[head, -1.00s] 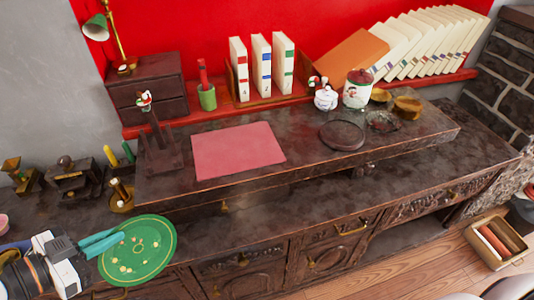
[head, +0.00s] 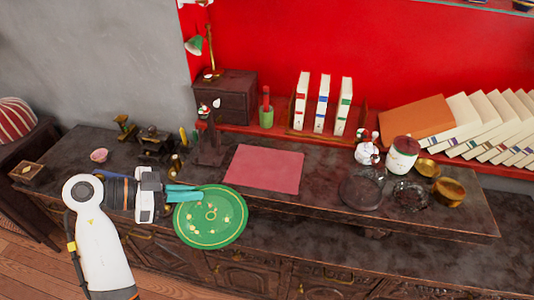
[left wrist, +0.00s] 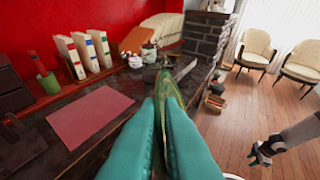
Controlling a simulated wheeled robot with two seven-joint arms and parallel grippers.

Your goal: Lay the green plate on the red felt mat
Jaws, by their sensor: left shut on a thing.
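The green plate (head: 211,216) has a pattern of small yellow and pale marks. My left gripper (head: 184,194) is shut on its left edge, with teal fingers, and holds it over the front of the dark cabinet, left of and nearer than the mat. In the left wrist view the plate (left wrist: 171,110) shows nearly edge-on between the teal fingers (left wrist: 165,130). The red felt mat (head: 263,168) lies flat and bare on the raised dark shelf; it also shows in the left wrist view (left wrist: 88,119).
Dark wooden figures and a small pink bowl (head: 99,155) stand left of the mat. Upright books (head: 322,104) and a green cup (head: 266,117) are behind.

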